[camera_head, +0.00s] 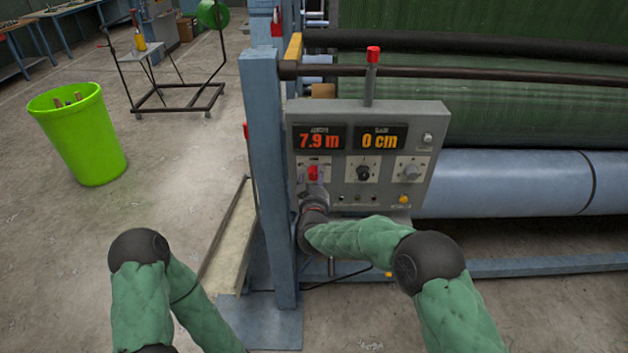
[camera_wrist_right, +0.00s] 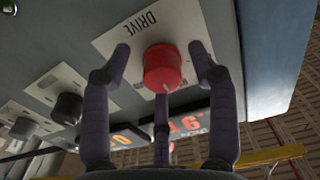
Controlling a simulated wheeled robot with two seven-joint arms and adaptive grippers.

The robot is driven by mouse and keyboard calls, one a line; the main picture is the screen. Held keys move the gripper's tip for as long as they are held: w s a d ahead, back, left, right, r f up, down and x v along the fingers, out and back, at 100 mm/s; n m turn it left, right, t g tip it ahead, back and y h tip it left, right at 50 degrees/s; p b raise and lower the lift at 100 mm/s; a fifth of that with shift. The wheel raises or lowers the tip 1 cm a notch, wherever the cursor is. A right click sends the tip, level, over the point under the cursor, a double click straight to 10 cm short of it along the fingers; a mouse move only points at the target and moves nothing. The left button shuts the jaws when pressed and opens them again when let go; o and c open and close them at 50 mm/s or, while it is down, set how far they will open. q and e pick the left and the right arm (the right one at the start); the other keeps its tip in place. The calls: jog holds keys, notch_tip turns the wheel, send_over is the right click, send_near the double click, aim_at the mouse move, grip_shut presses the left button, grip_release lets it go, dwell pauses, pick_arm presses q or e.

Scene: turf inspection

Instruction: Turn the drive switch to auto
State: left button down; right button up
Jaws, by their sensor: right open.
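The drive switch is a red round knob (camera_wrist_right: 165,68) on a white plate lettered DRIVE (camera_wrist_right: 140,28) in the right wrist view. In the head view the red knob (camera_head: 313,173) sits on the grey control panel (camera_head: 437,130), below the 7.9 m display. My right gripper (camera_wrist_right: 160,50) is open, its fingers spread on both sides of the knob with visible gaps. In the head view this gripper (camera_head: 315,187) is seen from behind, just below the knob. A pale line shows on the knob's edge; which setting it marks cannot be read. My left gripper is out of view.
Large rollers (camera_head: 500,180) lie to the right. A green bin (camera_head: 80,135) stands left on open floor.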

jog(key=c, duration=0.9)
jog(key=shift+c, duration=1.1)
jog(key=shift+f, duration=0.1)
